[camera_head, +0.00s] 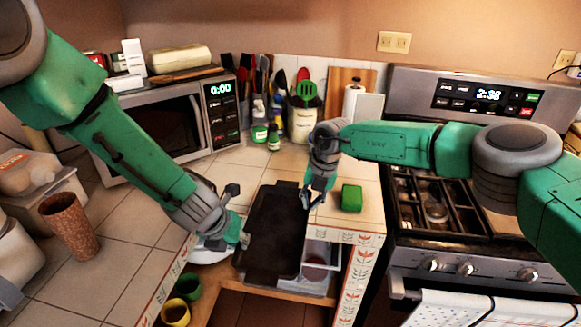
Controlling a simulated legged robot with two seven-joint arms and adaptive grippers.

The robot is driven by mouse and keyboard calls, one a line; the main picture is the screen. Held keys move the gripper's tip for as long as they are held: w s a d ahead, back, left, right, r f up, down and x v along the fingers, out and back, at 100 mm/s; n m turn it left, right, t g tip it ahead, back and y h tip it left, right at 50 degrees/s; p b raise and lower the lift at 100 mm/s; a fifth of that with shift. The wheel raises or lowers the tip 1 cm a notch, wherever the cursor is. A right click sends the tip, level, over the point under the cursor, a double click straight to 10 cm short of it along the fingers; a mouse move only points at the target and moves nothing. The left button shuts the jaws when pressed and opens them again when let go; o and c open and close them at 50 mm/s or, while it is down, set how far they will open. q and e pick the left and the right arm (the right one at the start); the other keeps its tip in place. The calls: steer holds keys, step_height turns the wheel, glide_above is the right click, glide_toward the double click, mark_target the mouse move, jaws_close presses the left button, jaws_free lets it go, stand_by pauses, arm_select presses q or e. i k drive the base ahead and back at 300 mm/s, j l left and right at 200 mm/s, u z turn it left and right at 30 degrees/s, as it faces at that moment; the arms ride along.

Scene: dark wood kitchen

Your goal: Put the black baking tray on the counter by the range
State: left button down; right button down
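The black baking tray (272,235) is a dark, long rectangle in the middle of the view. Its far end lies over the tiled counter (240,170) and its near end reaches past the counter edge, above an open shelf. My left gripper (238,213) is at the tray's left side, its fingers spread apart. My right gripper (313,198) points down at the tray's far right corner. Whether it touches the tray or grips its rim cannot be told. The range (440,205) stands to the right of the counter.
A green block (351,198) sits on the counter right of my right gripper. A microwave (175,125) and utensil crock (301,122) stand behind. A brown cup (70,226) is at left. Yellow (175,313) and green cups (189,287) and a clear bin (318,272) are below.

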mark_target(275, 180)
steer(key=i, duration=0.9)
